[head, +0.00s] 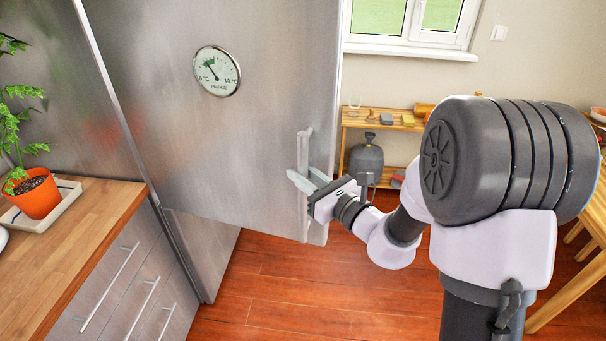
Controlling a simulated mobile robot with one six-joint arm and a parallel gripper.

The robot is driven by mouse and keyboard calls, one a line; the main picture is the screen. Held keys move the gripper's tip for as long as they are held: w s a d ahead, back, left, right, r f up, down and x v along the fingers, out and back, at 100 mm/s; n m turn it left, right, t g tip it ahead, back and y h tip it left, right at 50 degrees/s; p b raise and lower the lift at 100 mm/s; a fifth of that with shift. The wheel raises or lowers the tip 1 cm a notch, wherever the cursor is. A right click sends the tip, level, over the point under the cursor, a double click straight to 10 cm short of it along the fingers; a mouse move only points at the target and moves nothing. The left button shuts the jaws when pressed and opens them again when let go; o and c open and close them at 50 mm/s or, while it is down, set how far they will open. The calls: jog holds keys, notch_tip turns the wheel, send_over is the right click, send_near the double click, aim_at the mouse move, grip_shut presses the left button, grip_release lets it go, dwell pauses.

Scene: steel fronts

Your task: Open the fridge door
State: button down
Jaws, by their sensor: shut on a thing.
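The fridge door (230,140) is a tall brushed-steel panel with a round dial (217,71) on its upper part. Its lower edge reaches out over the floor, past the lower steel front (200,250), so the door stands swung out at an angle. The fridge's inside is hidden behind it. A vertical bar handle (303,150) is near the door's right edge. My gripper (306,184) is shut on the lower part of this handle, coming from the right. The exact finger contact is small and partly hidden.
A wooden counter (95,215) with drawers stands at left, holding a potted plant (38,193) on a tray. A wooden shelf (385,122) with small items and a dark grey container (366,158) stands behind the door. Wooden floor (270,290) is clear below the door.

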jog(key=c, duration=1.3)
grip_release()
jog(key=shift+o, duration=0.2)
jog(key=p+v, duration=1)
jog(key=v, duration=0.7)
jog(key=shift+s+p, duration=0.15)
jog(key=shift+p, duration=0.15)
